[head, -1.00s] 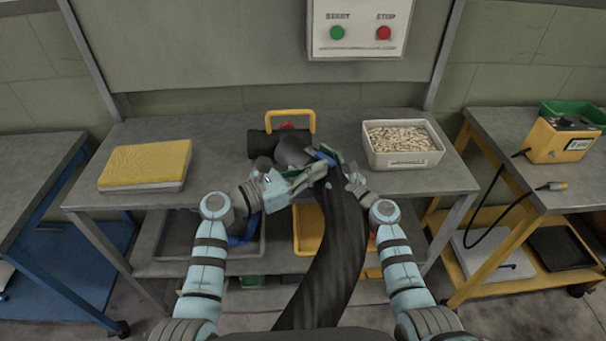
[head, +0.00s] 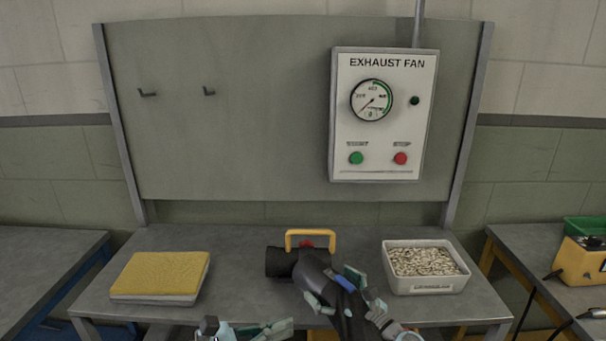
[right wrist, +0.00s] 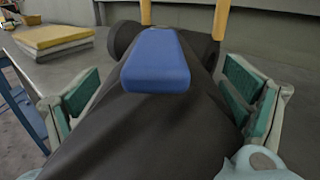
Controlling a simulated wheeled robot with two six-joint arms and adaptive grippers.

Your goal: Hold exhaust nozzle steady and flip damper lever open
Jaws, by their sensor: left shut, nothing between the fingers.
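The black exhaust nozzle (head: 311,267) lies on the bench, its wide round mouth pointing left and its hose running down toward me. A yellow handle (head: 310,233) stands up behind it with a small red part (head: 307,244) under it. A blue block (right wrist: 157,62) sits on top of the black body in the right wrist view. I cannot tell which part is the damper lever. My left gripper (head: 268,328) is shut and empty at the bench's front edge, apart from the nozzle.
A yellow-topped pad (head: 160,272) lies on the left of the bench. A white bin of pale pellets (head: 428,286) stands at the right. The exhaust fan panel (head: 384,115) with gauge and buttons hangs above. Bench space between pad and nozzle is clear.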

